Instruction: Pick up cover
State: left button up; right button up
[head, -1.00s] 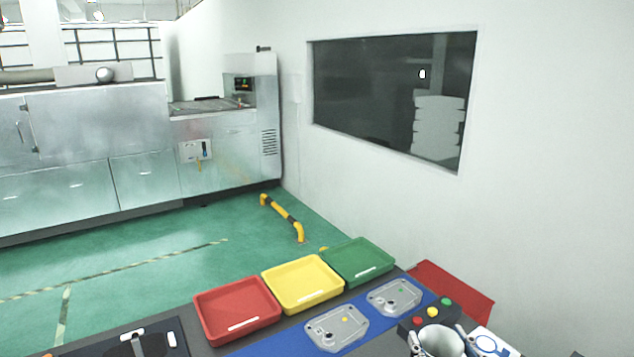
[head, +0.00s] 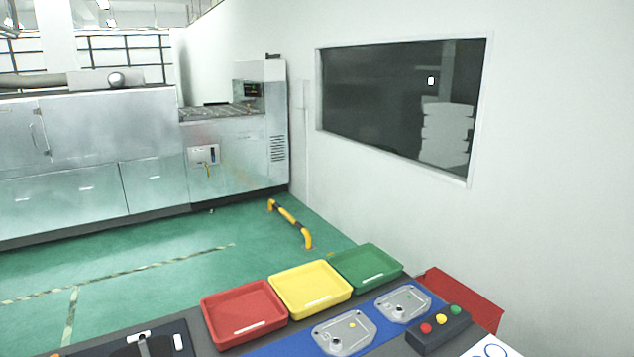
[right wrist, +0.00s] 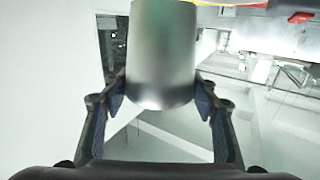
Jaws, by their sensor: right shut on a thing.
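Two flat grey cast covers lie on the blue mat (head: 277,345) in the head view. One cover (head: 343,333) has a yellow dot and lies nearer. The other cover (head: 403,304) has a green dot and lies behind it to the right. In the right wrist view my right gripper (right wrist: 160,103) is shut on a smooth grey metal cylinder (right wrist: 162,55), with a finger on each side. The cylinder's upper end is cut off by the picture edge. My right gripper does not show in the head view. My left gripper is not in view.
Red (head: 243,313), yellow (head: 310,288) and green (head: 366,266) trays stand in a row behind the covers. A dark button box (head: 438,331) stands right of them, beside a red surface (head: 462,298). A black case (head: 140,345) lies at the front left.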

jog(key=shift+s+d+f, duration=0.1)
jog(key=shift+s+f, duration=0.05)
jog(key=shift+s, duration=0.8)
jog(key=shift+w, duration=0.55)
jog(key=w+d+r+y, duration=0.1)
jog(key=w+d+r, duration=0.1)
jog(key=w, duration=0.3)
jog(key=w+d+r+n+p, duration=0.1)
jog(key=w+d+r, duration=0.1)
jog(key=w, duration=0.3)
jog(key=w+d+r+y, duration=0.1)
jog(key=w+d+r, duration=0.1)
jog(key=w+r, duration=0.2)
jog(key=shift+w+d+r+n+y, duration=0.25)
jog(key=shift+w+n+y, duration=0.05)
jog(key=shift+w, duration=0.35)
jog(key=shift+f, duration=0.1)
